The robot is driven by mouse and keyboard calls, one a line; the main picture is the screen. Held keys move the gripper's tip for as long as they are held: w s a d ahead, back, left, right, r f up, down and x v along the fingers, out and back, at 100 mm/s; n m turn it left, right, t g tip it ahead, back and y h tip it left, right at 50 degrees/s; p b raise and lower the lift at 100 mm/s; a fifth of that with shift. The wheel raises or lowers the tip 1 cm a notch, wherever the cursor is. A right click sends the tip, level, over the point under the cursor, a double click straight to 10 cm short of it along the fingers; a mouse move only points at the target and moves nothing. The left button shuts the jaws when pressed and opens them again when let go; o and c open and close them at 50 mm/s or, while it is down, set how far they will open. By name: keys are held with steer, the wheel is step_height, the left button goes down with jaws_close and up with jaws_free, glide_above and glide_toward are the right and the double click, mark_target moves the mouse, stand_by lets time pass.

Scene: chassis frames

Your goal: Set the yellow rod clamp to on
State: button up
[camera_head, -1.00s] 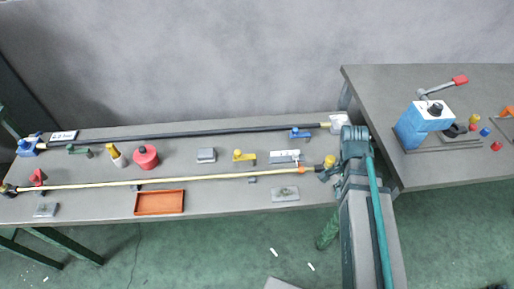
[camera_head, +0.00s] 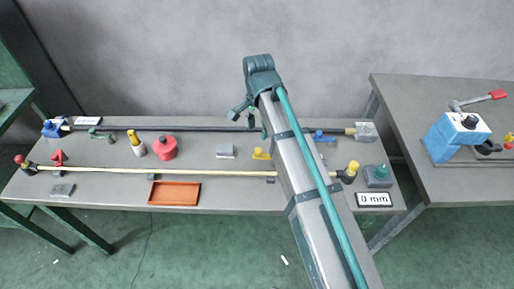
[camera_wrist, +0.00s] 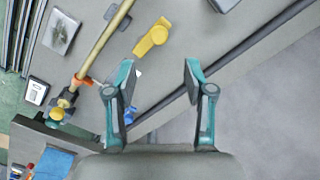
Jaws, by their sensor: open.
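The yellow rod clamp (camera_head: 262,153) stands on the bench between the pale yellow rod (camera_head: 120,170) and the black rod (camera_head: 190,128). My arm partly covers its right side in the head view. In the wrist view the clamp (camera_wrist: 152,37) shows whole, a flat yellow lever shape beyond my fingertips and apart from them. My gripper (camera_wrist: 158,70) is open and empty, its two teal fingers spread. In the head view my gripper (camera_head: 243,113) hangs above the back of the bench, near the black rod. I cannot tell the clamp's on or off setting.
A blue clamp (camera_head: 322,137) is by the black rod, right of my arm. A side table (camera_head: 470,180) bears a blue machine (camera_head: 457,138).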

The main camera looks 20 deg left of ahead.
mark_target(258, 149)
step_height(258, 149, down, 10)
steer(key=shift+r+p, duration=0.2)
steer(key=shift+p, duration=0.8)
jaws_close()
